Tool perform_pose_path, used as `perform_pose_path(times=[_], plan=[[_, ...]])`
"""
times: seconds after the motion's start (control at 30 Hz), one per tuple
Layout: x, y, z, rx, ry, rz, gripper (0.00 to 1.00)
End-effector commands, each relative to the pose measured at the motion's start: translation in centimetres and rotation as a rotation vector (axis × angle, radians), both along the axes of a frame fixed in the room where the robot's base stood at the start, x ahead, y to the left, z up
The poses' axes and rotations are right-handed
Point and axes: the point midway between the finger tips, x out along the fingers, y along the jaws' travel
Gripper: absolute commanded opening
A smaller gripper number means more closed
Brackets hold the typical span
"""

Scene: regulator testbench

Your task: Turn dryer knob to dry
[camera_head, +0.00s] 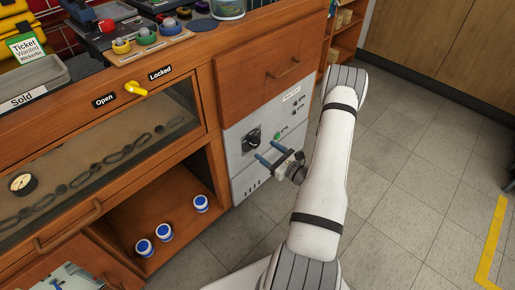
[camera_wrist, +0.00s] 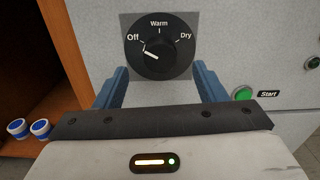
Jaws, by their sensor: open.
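The black dryer knob (camera_wrist: 159,50) is on the grey dryer panel, with the labels Off, Warm and Dry around it. Its white pointer is on the left side, near Off. In the head view the knob (camera_head: 252,138) is on the front of the dryer (camera_head: 240,165), set in the wooden cabinet. My gripper (camera_wrist: 160,82) is open, its two blue fingers apart on either side below the knob. It also shows in the head view (camera_head: 259,151) in front of the panel. Nothing is between the fingers, and I cannot tell whether they touch the panel.
A green Start button (camera_wrist: 243,94) is right of my right finger. A drawer (camera_head: 270,75) is above the dryer. An open shelf at left holds blue-and-white jars (camera_head: 201,203). A yellow lock handle (camera_head: 136,88) is on the case at left. The tiled floor (camera_head: 420,170) at right is clear.

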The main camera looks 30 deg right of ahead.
Motion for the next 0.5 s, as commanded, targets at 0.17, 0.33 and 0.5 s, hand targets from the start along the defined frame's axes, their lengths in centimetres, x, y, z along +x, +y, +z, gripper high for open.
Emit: perform_pose_path(times=[0.17,0.33,0.5], plan=[[2.9,1.2,-0.2,0.000,-0.002,0.004,0.65],[4.5,1.7,-0.1,-0.001,0.000,0.003,0.65],[5.0,1.8,0.0,0.000,0.000,0.001,0.65]])
